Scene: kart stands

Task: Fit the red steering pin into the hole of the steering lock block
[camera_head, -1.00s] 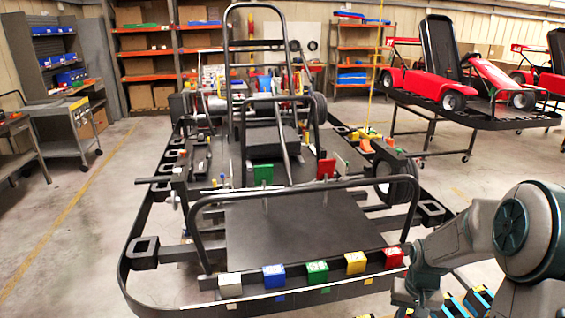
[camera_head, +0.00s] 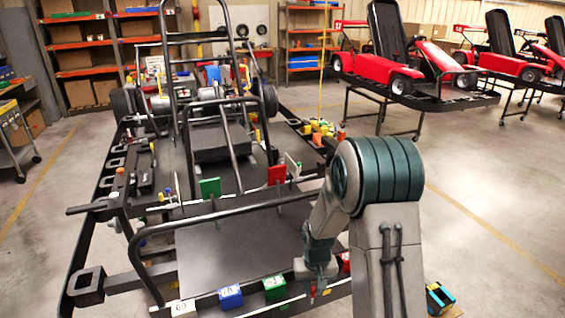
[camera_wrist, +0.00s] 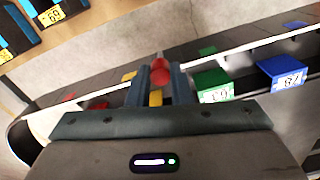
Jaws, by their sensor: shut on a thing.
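My gripper (camera_wrist: 161,84) is shut on a red pin (camera_wrist: 159,72), which shows between its two fingertips in the wrist view. In the head view my gripper (camera_head: 318,283) hangs over the kart's front bar, with a bit of red at its tip. Coloured blocks sit along this bar: white (camera_head: 183,308), blue (camera_head: 230,296), green (camera_head: 274,287) and red (camera_head: 345,261). A yellow block (camera_wrist: 155,98) shows between and behind the fingers. I cannot tell which block is the steering lock block, and no hole is clear.
The black tubular front hoop (camera_head: 220,213) rises close behind the blocks. Upright green (camera_head: 210,187) and red (camera_head: 277,174) plates stand further back on the kart. A small box with blue and yellow (camera_head: 439,298) lies at the lower right.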

